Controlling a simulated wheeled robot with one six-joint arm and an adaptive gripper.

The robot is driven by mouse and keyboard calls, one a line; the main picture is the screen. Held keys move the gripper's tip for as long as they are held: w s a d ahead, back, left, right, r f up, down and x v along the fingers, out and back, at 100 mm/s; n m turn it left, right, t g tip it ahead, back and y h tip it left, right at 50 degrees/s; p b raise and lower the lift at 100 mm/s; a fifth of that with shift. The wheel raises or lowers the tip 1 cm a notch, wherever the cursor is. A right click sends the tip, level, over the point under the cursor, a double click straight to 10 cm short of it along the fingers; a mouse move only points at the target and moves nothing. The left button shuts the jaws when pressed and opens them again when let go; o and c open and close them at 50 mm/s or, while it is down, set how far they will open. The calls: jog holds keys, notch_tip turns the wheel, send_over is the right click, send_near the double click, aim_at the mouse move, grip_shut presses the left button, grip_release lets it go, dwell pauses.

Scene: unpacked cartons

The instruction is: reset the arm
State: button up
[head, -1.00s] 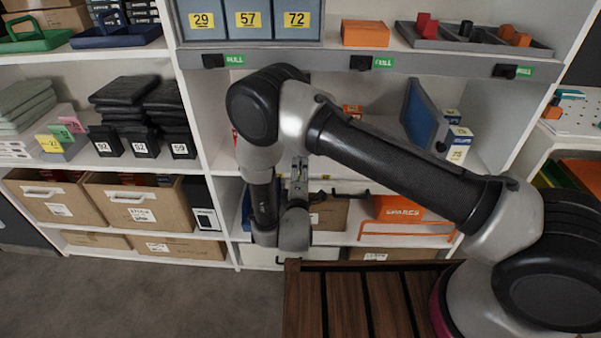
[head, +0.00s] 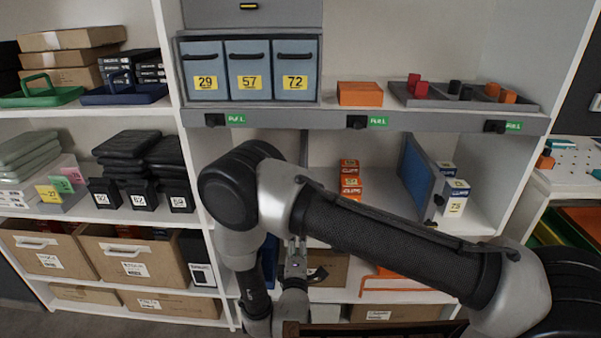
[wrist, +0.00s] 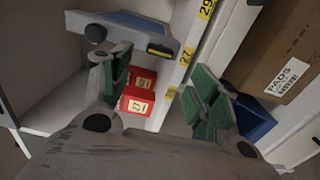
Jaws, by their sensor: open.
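My gripper shows in the wrist view (wrist: 160,88) with its two green-padded fingers spread wide apart. Nothing is between the pads that I can see touching them. In the head view my arm reaches left across the picture and bends down in front of the shelving. My gripper is small there (head: 297,262), low beside the forearm and partly hidden by it.
Beyond the fingers are red boxes (wrist: 137,100), a blue bin (wrist: 251,118) and a brown carton (wrist: 280,50). The shelving holds blue numbered bins (head: 249,70), an orange box (head: 360,94), a grey tray (head: 440,98) and cartons (head: 130,256).

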jog(key=s+a+f+m+g+y, duration=0.1)
jog(key=s+f+m+g, duration=0.25)
jog(key=f+g, duration=0.3)
jog(key=s+a+f+m+g+y, duration=0.1)
jog(key=s+f+m+g, duration=0.1)
jog(key=s+f+g, duration=0.4)
jog(key=s+d+r+m+g, duration=0.15)
jog(key=d+r, duration=0.25)
jog(key=r, duration=0.4)
jog(key=s+d+r+m+g, duration=0.1)
jog(key=d+r+m+g, duration=0.2)
jog(key=r, duration=0.6)
jog(key=s+d+r+m+g, duration=0.1)
jog(key=d+r+g, duration=0.2)
jog(key=d+r, duration=0.35)
jog(key=s+d+r+m+t, duration=0.3)
jog(key=s+d+r, duration=0.1)
jog(key=d+r, duration=0.9)
jog(key=s+d+r+m+t+h, duration=0.1)
jog(key=s+d+r+m+t, duration=0.2)
jog(key=d+r, duration=1)
jog(key=shift+s+r+m, duration=0.3)
jog(key=shift+s+r, duration=0.45)
jog(key=shift+s, duration=0.4)
